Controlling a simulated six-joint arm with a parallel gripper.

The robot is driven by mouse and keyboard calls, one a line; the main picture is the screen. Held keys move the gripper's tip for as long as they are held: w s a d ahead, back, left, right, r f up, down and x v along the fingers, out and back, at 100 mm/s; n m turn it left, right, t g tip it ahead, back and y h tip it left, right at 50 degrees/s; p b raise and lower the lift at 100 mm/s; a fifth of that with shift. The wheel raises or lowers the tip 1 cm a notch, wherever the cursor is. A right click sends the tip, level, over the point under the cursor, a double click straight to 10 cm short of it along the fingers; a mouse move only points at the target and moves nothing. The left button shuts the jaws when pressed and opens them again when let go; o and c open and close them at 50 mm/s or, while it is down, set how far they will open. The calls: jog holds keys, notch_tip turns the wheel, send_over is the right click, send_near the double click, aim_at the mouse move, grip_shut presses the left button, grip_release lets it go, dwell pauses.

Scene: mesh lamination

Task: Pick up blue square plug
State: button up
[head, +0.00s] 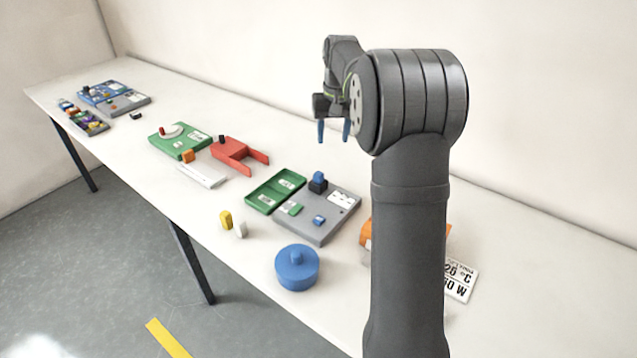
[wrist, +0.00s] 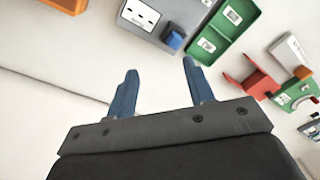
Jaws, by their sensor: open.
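A small blue square block (head: 319,177) sits on a black block (head: 317,187) on the grey board (head: 340,222). A second, lower blue piece (head: 319,221) lies nearer the front of that board. I cannot tell for sure which one is the plug. In the wrist view a blue block (wrist: 175,40) shows at the edge of the grey board (wrist: 180,12), beyond the fingertips. My gripper (head: 333,133), with blue fingers, is open and empty, high above the table and apart from the blocks. Its spread fingers also show in the wrist view (wrist: 160,68).
A green tray (head: 262,201) adjoins the grey board. A round blue knobbed piece (head: 297,285), yellow and white pieces (head: 226,219), and a red fork-shaped piece (head: 232,156) lie around it. An orange piece (head: 366,236) is partly hidden by my arm. The table's back strip is clear.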

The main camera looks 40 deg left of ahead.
notch_tip(320, 180, up, 2)
jog(key=a+n, duration=0.2)
jog(key=n, duration=0.7)
send_over(318, 173)
jog(key=shift+y, duration=0.3)
jog(key=f, duration=1.1)
jog(key=shift+s+d, duration=0.15)
jog(key=shift+d, duration=0.25)
jog(key=shift+a+f, duration=0.2)
jog(key=shift+f, duration=2.4)
grip_shut()
jog(key=shift+r, duration=0.1)
